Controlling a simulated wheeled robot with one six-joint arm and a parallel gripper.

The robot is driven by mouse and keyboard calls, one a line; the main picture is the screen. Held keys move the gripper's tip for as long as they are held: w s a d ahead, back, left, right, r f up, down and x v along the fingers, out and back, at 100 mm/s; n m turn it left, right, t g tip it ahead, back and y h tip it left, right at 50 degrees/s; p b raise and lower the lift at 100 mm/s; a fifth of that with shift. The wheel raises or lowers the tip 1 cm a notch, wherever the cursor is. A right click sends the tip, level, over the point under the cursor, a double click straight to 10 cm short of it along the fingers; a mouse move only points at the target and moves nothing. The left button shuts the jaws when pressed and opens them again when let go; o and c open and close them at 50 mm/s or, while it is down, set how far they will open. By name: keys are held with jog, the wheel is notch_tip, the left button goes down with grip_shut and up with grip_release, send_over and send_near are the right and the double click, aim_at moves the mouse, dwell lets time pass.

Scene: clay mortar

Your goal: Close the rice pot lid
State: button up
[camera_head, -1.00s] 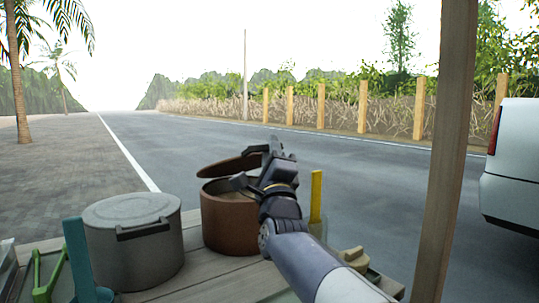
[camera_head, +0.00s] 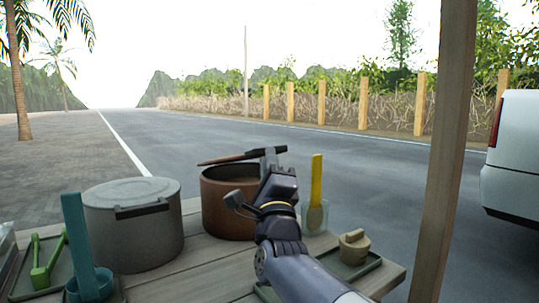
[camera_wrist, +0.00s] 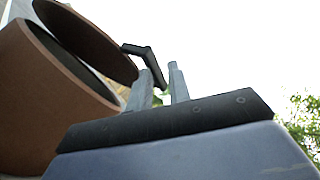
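The brown rice pot (camera_head: 226,212) stands on the wooden counter, its mouth partly uncovered. Its lid (camera_head: 228,160) is raised above the rim, seen nearly edge-on, with its right end higher. My gripper (camera_head: 271,154) is at the lid's right end, over the pot's right side. In the wrist view the pot (camera_wrist: 45,100) and the tilted lid (camera_wrist: 90,40) are at the left. The lid's black angled handle (camera_wrist: 141,52) reaches to my gripper (camera_wrist: 162,70), beside the left finger. The fingers are apart, with a gap showing. Whether they touch the handle is unclear.
A grey lidded pot (camera_head: 135,235) stands close to the left. A yellow spatula (camera_head: 316,180) stands in a clear cup right of my arm. A tan lidded pot (camera_head: 353,246) sits on a tray. A teal holder (camera_head: 88,285) is front left. A wooden post (camera_head: 447,150) rises at right.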

jog(key=shift+s+a+f, duration=0.1)
jog(key=shift+s+f, duration=0.5)
jog(key=shift+f, duration=0.3)
jog(key=shift+s+a+f, duration=0.1)
jog(key=shift+s+f, duration=0.5)
jog(key=shift+f, duration=0.3)
